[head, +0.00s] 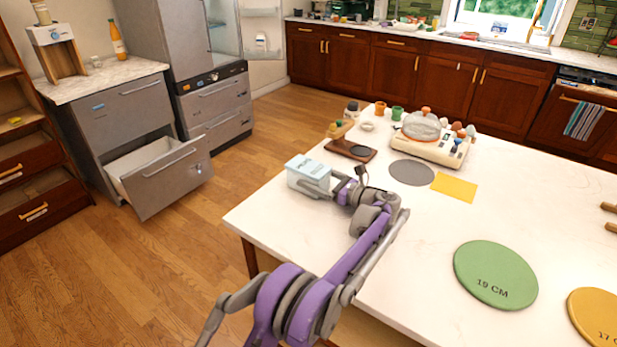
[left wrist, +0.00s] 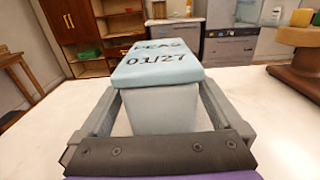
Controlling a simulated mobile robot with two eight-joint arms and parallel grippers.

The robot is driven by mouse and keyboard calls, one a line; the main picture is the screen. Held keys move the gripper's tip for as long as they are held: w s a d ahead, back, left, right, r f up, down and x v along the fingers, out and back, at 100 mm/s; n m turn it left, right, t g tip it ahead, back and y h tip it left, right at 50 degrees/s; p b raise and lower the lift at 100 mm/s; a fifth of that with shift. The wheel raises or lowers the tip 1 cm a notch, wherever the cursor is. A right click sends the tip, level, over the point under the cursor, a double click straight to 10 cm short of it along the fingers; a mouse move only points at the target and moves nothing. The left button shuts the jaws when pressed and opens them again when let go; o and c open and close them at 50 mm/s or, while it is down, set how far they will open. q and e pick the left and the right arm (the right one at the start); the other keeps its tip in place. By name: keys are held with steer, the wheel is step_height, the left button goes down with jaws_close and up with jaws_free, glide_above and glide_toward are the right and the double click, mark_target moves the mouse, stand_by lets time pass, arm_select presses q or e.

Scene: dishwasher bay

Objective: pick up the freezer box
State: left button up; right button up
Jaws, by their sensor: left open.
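The freezer box (head: 308,174) is a pale grey-white tub with a light blue lid. It stands upright on the white table near its far left edge. In the left wrist view the lid of the box (left wrist: 160,62) reads "PEAS 01/27". My left gripper (head: 331,186) reaches it from the right. In the left wrist view the two fingers of my left gripper (left wrist: 160,100) lie one on each side of the tub, below the lid. The jaws are open; any contact with the sides is hard to tell. My right gripper is not in view.
Behind the box on the table (head: 400,264) are a dark wooden board (head: 350,150), a grey round mat (head: 411,173) and a cooker with a lidded pot (head: 437,138). A yellow mat (head: 455,187) and green disc (head: 495,275) lie right. An open drawer (head: 160,172) is across the floor.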

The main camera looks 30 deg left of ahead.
arm_select(q)
steer(key=shift+w+a, duration=0.1)
steer(key=shift+a, duration=1.15)
steer(key=shift+d, duration=0.1)
jaws_close()
steer(key=shift+r, duration=0.15)
step_height(320, 180, up, 10)
steer(key=shift+f+p, duration=0.2)
steer(key=shift+p, duration=0.25)
